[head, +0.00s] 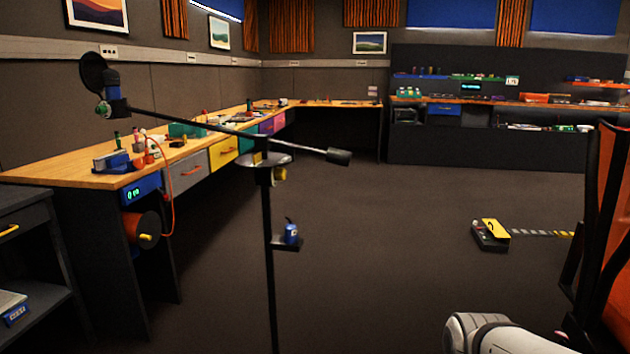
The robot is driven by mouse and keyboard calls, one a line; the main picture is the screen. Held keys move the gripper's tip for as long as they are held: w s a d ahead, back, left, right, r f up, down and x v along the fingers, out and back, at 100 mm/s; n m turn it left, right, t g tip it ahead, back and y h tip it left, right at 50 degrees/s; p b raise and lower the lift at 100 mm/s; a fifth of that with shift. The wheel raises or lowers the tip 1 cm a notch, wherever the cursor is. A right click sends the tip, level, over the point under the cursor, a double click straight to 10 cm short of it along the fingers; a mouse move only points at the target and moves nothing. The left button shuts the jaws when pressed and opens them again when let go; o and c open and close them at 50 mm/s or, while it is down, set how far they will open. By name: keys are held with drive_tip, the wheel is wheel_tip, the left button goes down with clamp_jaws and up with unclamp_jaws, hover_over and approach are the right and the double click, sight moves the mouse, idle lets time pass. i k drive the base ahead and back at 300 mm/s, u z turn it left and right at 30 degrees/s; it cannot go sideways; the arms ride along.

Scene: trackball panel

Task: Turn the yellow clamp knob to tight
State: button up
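A yellow clamp knob (280,174) sits on the right side of a black stand pole (268,290), just under a grey round plate (266,160). It is small in this view, and I cannot tell how far it is turned. A smaller yellow part (257,158) shows at the plate. A white part of my arm shows at the bottom right, apart from the stand. My gripper is not in view.
A small shelf on the pole holds a blue container (291,233). A wooden bench (70,171) with drawers and an orange reel (141,229) stands left. A yellow-topped floor box (490,234) with a striped strip lies right, near an orange and black frame (605,220). Open floor surrounds the stand.

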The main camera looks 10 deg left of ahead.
sight(280, 175)
drive_tip(key=i, duration=1)
drive_tip(key=u, duration=0.05)
